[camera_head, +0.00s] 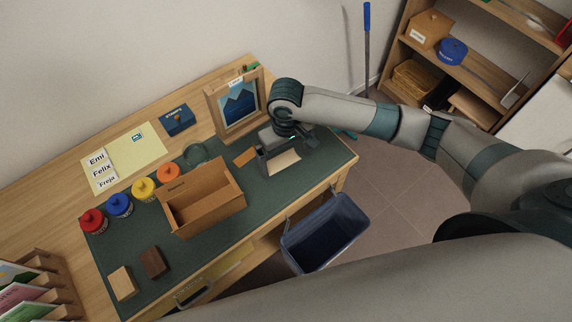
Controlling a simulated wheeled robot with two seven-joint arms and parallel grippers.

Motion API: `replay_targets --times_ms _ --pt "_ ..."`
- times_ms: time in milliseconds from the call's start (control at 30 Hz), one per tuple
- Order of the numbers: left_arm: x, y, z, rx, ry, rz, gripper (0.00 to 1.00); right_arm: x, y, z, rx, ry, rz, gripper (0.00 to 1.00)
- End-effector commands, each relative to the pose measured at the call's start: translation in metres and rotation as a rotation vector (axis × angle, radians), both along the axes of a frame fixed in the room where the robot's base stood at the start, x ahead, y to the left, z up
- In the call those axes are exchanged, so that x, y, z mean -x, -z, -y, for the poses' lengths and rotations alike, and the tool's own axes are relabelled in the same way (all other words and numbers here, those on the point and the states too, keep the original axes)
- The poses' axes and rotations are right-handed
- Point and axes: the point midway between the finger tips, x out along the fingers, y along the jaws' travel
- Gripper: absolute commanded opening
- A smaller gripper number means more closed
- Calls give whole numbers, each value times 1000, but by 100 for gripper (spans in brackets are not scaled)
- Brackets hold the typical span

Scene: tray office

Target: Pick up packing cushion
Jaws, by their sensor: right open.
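A pale beige, flat-looking piece (284,162), which looks like the packing cushion, lies on the green desk mat (225,235) near its right front edge. My right gripper (287,153) reaches down over it from the right and is open. Its dark fingers stand at the piece's far side and partly hide it. I cannot tell whether they touch it. My left gripper is not in view.
An open cardboard box (205,205) stands left of the gripper. A framed picture (238,108) stands behind. Several paint jars (144,189) line the mat's left part. A blue bin (325,234) stands below the desk's front edge.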

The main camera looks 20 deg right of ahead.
Motion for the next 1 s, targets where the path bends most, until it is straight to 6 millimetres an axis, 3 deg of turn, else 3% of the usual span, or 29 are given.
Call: replay_targets --times_ms 233,733,900,1000 --pt "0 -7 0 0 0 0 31 1 23 0 1 -1 0 100" --pt "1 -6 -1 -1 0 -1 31 1 25 0 1 -1 1 100" --pt "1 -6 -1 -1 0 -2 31 1 25 0 1 -1 1 64" --pt "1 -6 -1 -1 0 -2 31 1 25 0 1 -1 1 64"
